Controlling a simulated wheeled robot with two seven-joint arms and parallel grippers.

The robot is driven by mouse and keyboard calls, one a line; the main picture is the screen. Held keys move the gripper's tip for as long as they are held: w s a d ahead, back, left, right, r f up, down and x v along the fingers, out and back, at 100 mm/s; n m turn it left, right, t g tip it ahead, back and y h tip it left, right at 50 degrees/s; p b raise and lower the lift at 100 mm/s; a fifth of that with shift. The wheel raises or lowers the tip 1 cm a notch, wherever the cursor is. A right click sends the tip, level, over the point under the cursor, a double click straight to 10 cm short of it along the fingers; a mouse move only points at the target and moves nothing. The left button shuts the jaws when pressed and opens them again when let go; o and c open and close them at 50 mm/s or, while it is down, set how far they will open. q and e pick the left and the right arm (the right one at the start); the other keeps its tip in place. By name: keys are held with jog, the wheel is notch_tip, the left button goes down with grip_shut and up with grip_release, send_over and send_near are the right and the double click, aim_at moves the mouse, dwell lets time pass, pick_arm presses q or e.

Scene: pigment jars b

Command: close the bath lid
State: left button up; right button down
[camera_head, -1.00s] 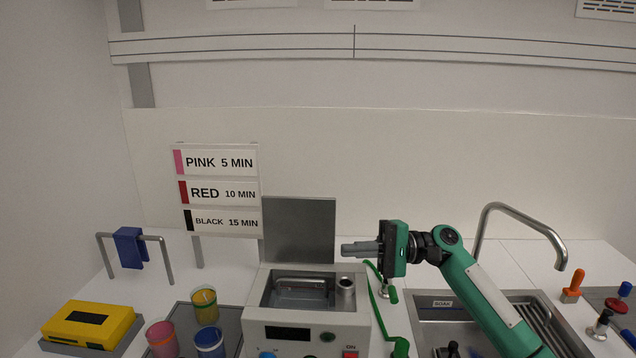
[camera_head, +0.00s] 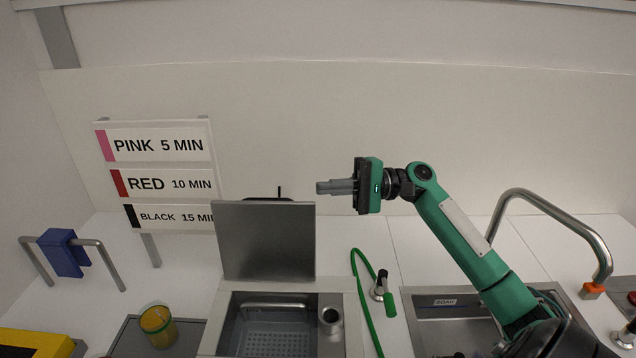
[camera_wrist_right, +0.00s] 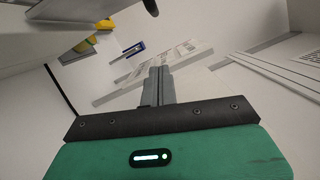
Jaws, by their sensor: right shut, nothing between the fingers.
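The bath (camera_head: 222,322) is a light box with an open basin, in the lower middle of the head view. Its grey metal lid (camera_head: 265,240) stands upright at the back edge, open. The right wrist view shows the closed fingers (camera_wrist_right: 158,85). My left gripper is not in view.
A sign rack (camera_head: 160,180) and a blue cloth on a rail (camera_head: 64,252) stand at the left. A yellow jar (camera_head: 158,325) is left of the bath. A green hose (camera_head: 362,290) runs right of it, then a sink with a tap (camera_head: 560,225).

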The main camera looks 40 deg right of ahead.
jog(key=a+r+p, duration=0.1)
jog(key=a+p, duration=0.4)
jog(key=a, duration=0.5)
jog(key=shift+w+r+p, duration=0.25)
jog(key=shift+r+p, duration=0.05)
jog(key=shift+p, duration=0.1)
